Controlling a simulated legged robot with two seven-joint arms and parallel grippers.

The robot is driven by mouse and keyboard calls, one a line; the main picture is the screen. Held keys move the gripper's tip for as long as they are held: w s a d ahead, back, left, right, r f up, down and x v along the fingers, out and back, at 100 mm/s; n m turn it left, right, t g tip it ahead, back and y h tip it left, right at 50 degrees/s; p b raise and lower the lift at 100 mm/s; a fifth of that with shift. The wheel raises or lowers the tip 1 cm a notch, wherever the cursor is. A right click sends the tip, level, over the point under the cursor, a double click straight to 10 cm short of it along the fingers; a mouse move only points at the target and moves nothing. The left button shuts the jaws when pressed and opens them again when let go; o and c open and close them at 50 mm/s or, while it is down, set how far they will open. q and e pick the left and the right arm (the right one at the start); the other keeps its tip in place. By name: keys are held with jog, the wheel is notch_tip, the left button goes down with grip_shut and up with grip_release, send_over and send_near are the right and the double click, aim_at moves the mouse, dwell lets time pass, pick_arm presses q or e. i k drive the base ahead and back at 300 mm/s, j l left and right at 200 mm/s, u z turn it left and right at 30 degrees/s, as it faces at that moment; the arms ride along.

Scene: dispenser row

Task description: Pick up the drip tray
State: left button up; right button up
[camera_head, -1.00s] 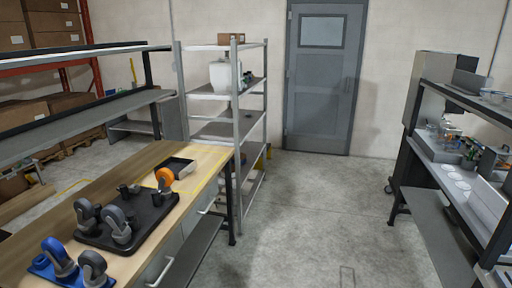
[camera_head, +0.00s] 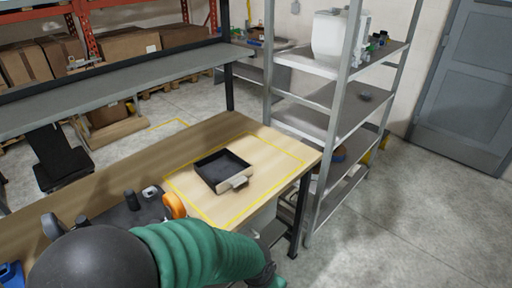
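The drip tray (camera_head: 224,168) is a shallow, dark, square open tray with a pale front face and a small pale handle. It lies flat on the wooden table (camera_head: 140,158), inside a yellow outlined rectangle. It looks empty. One of my arms, with a dark rounded joint and a green sleeve, crosses the bottom of the head view, in front of the tray and apart from it. Neither gripper shows in this view.
A dark board with casters and an orange wheel (camera_head: 174,206) lies left of the tray, partly hidden by my arm. A metal shelf rack (camera_head: 335,110) stands just beyond the table's right end. A grey shelf (camera_head: 120,85) runs above the table's back. Floor at right is clear.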

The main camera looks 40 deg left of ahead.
aim_at(222, 171)
jog(key=i+u, duration=0.1)
jog(key=i, duration=0.35)
jog(key=i+l+u, duration=0.1)
jog(key=i, duration=0.35)
jog(key=i+l+u, duration=0.1)
jog(key=i, duration=0.4)
jog(key=i+l+u, duration=0.1)
jog(key=i, duration=0.35)
jog(key=i+l+u, duration=0.1)
jog(key=i+l, duration=0.15)
jog(key=i, duration=0.15)
